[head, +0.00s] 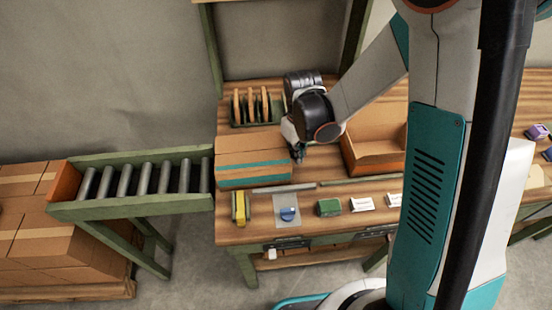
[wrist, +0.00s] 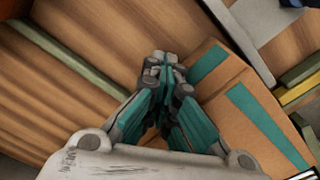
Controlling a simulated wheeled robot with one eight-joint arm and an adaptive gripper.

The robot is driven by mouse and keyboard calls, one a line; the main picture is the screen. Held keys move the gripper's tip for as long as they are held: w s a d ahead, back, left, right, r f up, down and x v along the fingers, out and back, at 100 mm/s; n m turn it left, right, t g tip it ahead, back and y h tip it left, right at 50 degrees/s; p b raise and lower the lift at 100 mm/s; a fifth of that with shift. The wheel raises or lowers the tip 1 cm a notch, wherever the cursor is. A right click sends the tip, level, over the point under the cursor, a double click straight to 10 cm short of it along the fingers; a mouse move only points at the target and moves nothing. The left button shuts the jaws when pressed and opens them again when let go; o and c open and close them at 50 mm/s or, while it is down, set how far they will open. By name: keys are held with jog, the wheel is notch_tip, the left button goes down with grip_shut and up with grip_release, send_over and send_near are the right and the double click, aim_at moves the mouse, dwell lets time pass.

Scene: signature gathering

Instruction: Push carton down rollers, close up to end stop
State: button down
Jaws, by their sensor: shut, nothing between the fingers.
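The carton (head: 252,158), brown with a teal stripe, sits on the left end of the wooden bench beside the roller track. It also shows in the wrist view (wrist: 225,110). The rollers (head: 146,179) run left from the bench in a green frame, and no carton stands on them. An orange end plate (head: 66,182) closes their far left end. My gripper (head: 298,154) is shut and empty, low at the carton's right side. In the wrist view its closed fingertips (wrist: 165,65) are beside the carton; I cannot tell whether they touch it.
An open brown box (head: 375,148) stands right of my gripper. A rack with upright pieces (head: 252,106) is behind the carton. A yellow tape dispenser (head: 240,207), a blue item on a sheet (head: 288,214) and a green block (head: 329,207) line the front edge.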

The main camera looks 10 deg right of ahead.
aim_at(266, 150)
jog(key=a+b, duration=0.1)
jog(key=a, duration=1)
jog(key=shift+a, duration=0.25)
jog(key=shift+d, duration=1.35)
jog(key=shift+r+p, duration=3.55)
jog(key=shift+r, duration=2.45)
